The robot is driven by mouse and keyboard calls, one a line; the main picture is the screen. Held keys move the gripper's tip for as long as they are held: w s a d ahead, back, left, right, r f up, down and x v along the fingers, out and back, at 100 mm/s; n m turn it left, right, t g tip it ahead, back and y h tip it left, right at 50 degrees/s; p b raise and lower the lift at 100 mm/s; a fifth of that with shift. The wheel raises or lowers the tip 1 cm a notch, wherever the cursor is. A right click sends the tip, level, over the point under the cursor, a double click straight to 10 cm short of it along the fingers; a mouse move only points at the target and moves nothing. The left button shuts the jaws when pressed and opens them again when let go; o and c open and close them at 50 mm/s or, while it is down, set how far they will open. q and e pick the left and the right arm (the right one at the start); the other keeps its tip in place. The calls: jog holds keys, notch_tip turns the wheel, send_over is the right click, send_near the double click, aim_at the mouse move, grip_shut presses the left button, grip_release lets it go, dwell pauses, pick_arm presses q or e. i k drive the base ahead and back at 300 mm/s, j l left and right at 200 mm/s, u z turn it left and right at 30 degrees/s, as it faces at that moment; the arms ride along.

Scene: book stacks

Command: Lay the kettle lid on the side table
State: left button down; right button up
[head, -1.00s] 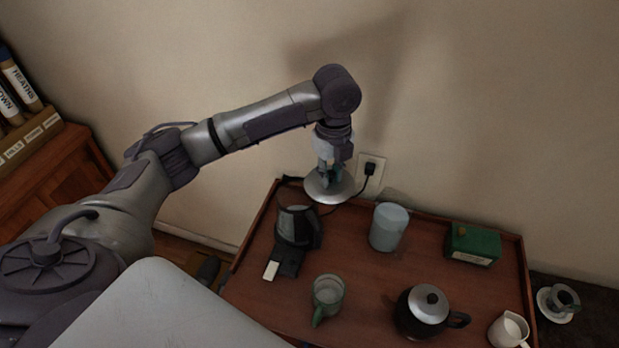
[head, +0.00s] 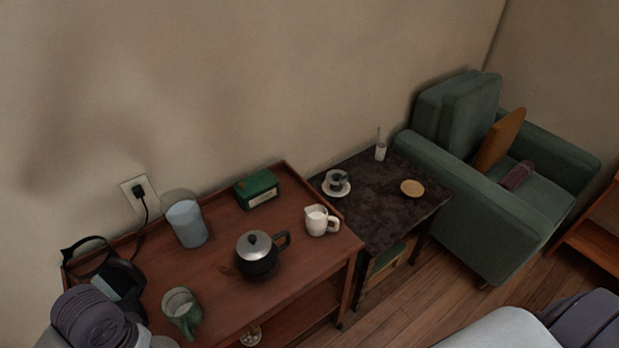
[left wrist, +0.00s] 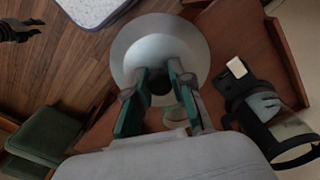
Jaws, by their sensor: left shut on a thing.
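My left gripper (left wrist: 159,84) is shut on the kettle lid (left wrist: 160,48), a round silver disc with a dark knob between the fingers in the left wrist view. The side table (head: 385,217) is small, with a dark mottled top, between the tea trolley and the armchair. It bears a cup on a saucer (head: 337,184), a round tan coaster (head: 412,188) and a small white pot with a thin stem (head: 380,150).
A green armchair (head: 500,230) stands right of the side table.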

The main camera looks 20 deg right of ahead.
aim_at(386, 206)
jog(key=i+l, duration=0.1)
jog(key=l, duration=0.35)
jog(key=i+l, duration=0.1)
jog(key=l, duration=0.35)
jog(key=i+l, duration=0.15)
jog(key=l, duration=0.35)
jog(key=i+l, duration=0.1)
jog(key=l, duration=0.35)
jog(key=i+l, duration=0.1)
jog(key=l, duration=0.35)
jog(key=i+l, duration=0.1)
jog(key=l, duration=0.35)
jog(key=i+l, duration=0.15)
jog(key=l, duration=0.35)
jog(key=i+l+z, duration=0.1)
jog(key=l, duration=0.35)
